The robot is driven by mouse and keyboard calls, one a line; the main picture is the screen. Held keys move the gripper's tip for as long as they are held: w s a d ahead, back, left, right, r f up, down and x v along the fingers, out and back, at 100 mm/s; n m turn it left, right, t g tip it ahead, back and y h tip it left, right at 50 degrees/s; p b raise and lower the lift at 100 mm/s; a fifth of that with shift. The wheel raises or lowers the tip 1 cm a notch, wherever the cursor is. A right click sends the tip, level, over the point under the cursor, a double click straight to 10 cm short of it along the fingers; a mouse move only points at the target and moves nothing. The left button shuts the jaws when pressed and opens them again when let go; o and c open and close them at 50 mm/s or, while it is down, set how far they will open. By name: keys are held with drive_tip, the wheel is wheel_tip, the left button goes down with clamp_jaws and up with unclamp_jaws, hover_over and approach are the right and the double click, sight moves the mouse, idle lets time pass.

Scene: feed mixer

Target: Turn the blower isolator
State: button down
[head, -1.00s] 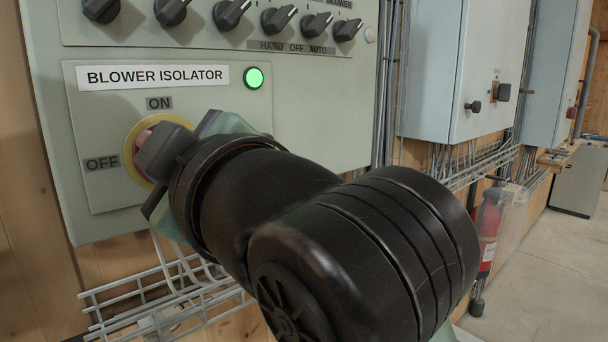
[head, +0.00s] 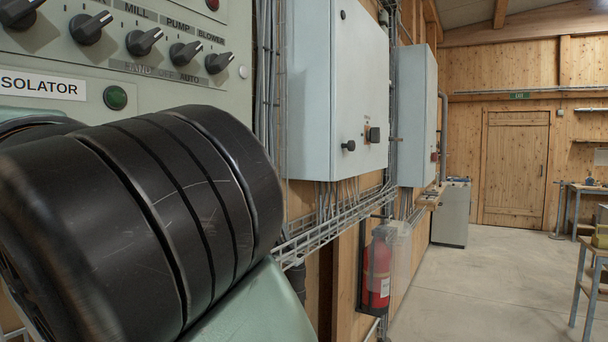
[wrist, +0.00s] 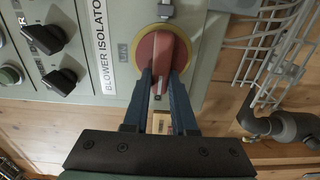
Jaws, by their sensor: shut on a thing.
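The blower isolator shows in the wrist view as a red rotary handle (wrist: 163,58) on a yellow ring (wrist: 193,48). My gripper (wrist: 165,82) is shut on the red handle, one dark finger on each side. The handle lies lengthwise between the fingers, in line with a small label (wrist: 159,122) partly hidden between them. The ON label (wrist: 122,52) is beside the ring, towards the name plate (wrist: 98,45). In the head view the indicator lamp (head: 115,97) is dark green and unlit; my arm and the picture edge hide the isolator and gripper there.
Selector knobs (head: 144,41) line the panel above the lamp. Grey cabinets (head: 337,85) stand along the wall to the right, above a wire cable tray (head: 335,226). A fire extinguisher (head: 376,270) hangs below. The floor (head: 480,290) to the right is open.

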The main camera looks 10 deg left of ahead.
idle(0.4)
drive_tip(key=c, duration=0.7)
unclamp_jaws()
